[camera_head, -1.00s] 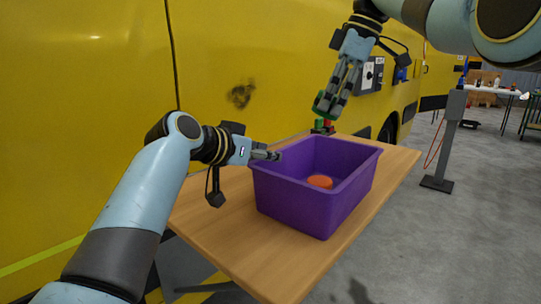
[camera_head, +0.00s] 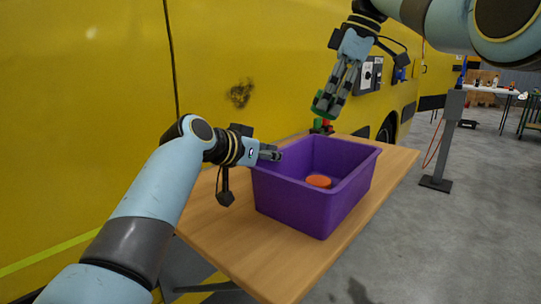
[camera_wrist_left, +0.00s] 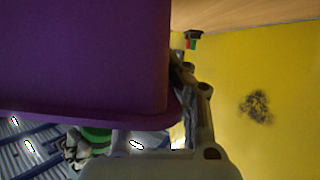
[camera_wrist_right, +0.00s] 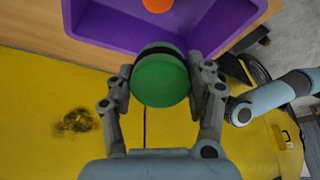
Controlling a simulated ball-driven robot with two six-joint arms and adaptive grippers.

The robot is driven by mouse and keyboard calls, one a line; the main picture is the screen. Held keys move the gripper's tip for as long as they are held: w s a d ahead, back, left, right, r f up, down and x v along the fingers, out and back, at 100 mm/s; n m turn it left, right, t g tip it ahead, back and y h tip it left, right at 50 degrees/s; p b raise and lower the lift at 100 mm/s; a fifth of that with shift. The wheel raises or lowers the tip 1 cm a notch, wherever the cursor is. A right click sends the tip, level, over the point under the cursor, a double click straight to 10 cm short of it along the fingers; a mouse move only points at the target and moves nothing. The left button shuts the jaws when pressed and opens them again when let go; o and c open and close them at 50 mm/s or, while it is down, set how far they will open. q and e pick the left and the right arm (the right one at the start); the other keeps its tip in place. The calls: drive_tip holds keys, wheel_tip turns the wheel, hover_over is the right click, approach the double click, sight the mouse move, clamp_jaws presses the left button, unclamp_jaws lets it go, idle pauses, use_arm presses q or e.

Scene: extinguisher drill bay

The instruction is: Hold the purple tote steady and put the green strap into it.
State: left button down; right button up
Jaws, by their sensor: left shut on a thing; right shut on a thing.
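The purple tote (camera_head: 307,206) stands on the wooden table, open at the top; it also shows in the left wrist view (camera_wrist_left: 85,55) and the right wrist view (camera_wrist_right: 90,33). My left gripper (camera_head: 277,154) is shut on the tote's rim at its left side. My right gripper (camera_head: 328,105) is shut on the green strap, a round green roll with a black band (camera_wrist_right: 160,80). It holds the strap above the tote's far side, near the rim. The strap's lower part shows at the fingertips in the head view (camera_head: 321,102).
An orange round thing (camera_head: 319,181) lies inside the tote. Small red and green things (camera_head: 323,126) stand behind the tote on the table (camera_head: 220,225). A yellow vehicle wall (camera_head: 90,100) rises close behind. A grey post (camera_head: 449,135) stands at the right.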

drive_tip(key=shift+f, duration=1.25)
drive_tip(key=o, duration=1.4)
drive_tip(key=shift+r, duration=0.1)
drive_tip(key=v, duration=1.2)
use_arm(q)
drive_tip(key=c, duration=1.4)
unclamp_jaws()
